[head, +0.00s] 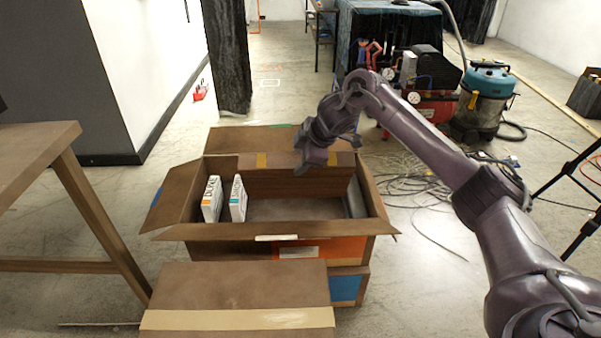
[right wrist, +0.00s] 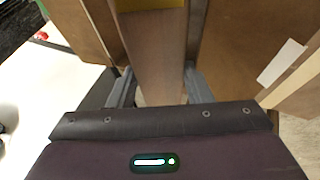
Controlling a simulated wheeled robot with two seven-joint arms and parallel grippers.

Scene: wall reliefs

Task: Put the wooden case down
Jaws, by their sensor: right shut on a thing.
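The wooden case (head: 305,187) is a brown, wood-grained piece below my right gripper (head: 311,166), over the rear part of an open cardboard box (head: 215,232). In the right wrist view the case (right wrist: 157,65) lies between the two grey fingers, and my right gripper (right wrist: 160,88) is shut on it. The fingertips are hidden in the head view. I cannot tell whether the case touches the box's floor or back wall. My left gripper is not in view.
Two white cartons (head: 237,199) stand at the left inside the open box; free floor shows beside them. The box's flaps are spread outward. A closed cardboard box (head: 240,285) is in front. A brown table (head: 35,150) is at the left; cables (head: 415,185) lie at the right.

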